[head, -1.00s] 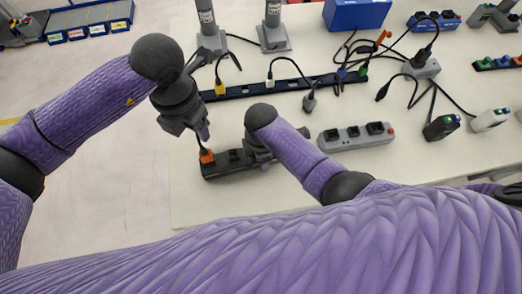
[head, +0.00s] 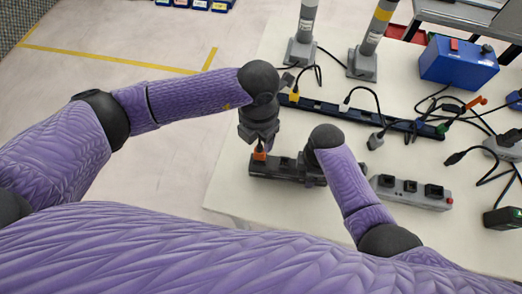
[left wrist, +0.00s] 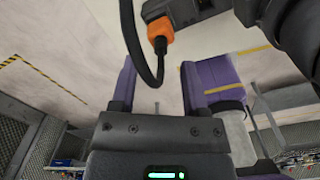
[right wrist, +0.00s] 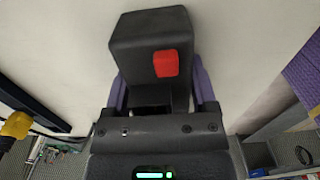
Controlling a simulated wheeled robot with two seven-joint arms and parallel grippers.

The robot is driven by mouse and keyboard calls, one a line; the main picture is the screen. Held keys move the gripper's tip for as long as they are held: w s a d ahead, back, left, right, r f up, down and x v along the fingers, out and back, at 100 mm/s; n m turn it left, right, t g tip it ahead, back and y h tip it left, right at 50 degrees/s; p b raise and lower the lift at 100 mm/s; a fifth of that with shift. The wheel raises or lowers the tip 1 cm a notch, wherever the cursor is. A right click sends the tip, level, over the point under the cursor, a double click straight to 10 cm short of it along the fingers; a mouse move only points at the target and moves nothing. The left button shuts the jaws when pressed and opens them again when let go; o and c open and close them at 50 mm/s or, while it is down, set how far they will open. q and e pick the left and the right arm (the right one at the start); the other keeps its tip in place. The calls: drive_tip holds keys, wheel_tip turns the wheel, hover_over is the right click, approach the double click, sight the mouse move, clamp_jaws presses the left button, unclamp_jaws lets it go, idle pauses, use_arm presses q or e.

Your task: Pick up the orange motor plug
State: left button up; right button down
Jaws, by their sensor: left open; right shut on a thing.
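The orange motor plug (head: 260,154) sits at the left end of a black power strip (head: 284,169), with a black cable rising from it. In the left wrist view the plug (left wrist: 160,28) is just beyond my left fingertips, and its cable loops down between the fingers. My left gripper (head: 261,143) is open, close above the plug; its fingers also show in the left wrist view (left wrist: 157,70). My right gripper (right wrist: 160,85) is shut on the strip's other end, beside a red switch (right wrist: 166,63). In the head view my right arm hides that end.
A grey power strip (head: 411,191) lies right of the black one. A long dark strip (head: 350,116) with a yellow plug (head: 294,97) and other plugs lies behind. Two grey posts and a blue box (head: 458,62) stand farther back. The table's front left is bare.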

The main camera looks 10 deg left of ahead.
use_arm(q)
wheel_tip(320, 180, down, 3)
drive_tip(key=shift+r, duration=0.2)
clamp_jaws()
wheel_tip(320, 180, up, 10)
drive_tip(key=shift+r, duration=0.1)
use_arm(e)
unclamp_jaws()
idle(0.4)
drive_tip(key=shift+r, duration=0.15)
